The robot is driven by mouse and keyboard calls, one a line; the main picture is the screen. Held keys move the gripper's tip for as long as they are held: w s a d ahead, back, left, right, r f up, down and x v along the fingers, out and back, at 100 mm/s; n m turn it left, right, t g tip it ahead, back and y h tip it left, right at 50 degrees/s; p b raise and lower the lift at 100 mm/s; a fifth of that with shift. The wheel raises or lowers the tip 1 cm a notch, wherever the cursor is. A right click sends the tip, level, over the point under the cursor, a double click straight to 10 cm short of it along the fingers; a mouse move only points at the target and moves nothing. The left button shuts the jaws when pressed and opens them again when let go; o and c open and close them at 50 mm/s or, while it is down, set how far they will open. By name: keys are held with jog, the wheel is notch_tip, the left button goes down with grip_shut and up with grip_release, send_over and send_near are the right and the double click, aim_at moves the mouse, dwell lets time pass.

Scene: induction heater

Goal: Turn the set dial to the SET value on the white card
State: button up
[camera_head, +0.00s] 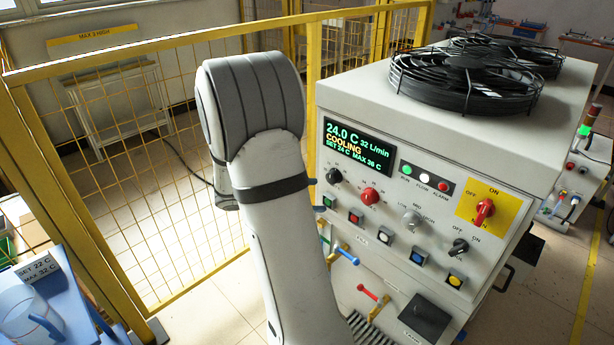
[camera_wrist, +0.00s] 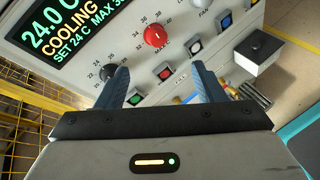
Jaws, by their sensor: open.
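The set dial, a black knob (camera_head: 334,175) with a numbered scale, is on the white front panel under the display (camera_head: 358,147). The display reads 24.0 C, COOLING, SET 24 C, MAX 36 C. The white card (camera_head: 38,268) at lower left reads SET 22 C, MAX 32 C. In the wrist view the black dial (camera_wrist: 107,71) is beside the left fingertip, which overlaps its right edge. My gripper (camera_wrist: 160,68) is open and empty, its blue fingers apart before the panel. Contact with the dial cannot be told. In the head view my arm hides most of the gripper.
A red MAX dial (camera_head: 369,196) sits right of the set dial, with a row of coloured buttons below. A grey knob (camera_head: 411,218), a red switch (camera_head: 484,211) and red and blue valve levers are nearby. A yellow mesh fence (camera_head: 150,180) stands left and behind.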

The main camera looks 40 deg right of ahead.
jog(key=w+d+f+n+t+h, duration=0.1)
jog(key=w+d+f+n+h, duration=0.2)
jog(key=w+d+f+n, duration=0.15)
jog(key=n+t+h, duration=0.2)
jog(key=n+t, duration=0.2)
send_near(330, 180)
jog(key=d, duration=0.9)
jog(key=shift+w+d+r, duration=0.1)
jog(key=shift+w+d, duration=0.05)
jog(key=shift+w, duration=0.2)
jog(key=c, duration=0.9)
jog(key=shift+a, duration=0.2)
jog(key=shift+c, duration=0.3)
jog(key=shift+d, duration=0.15)
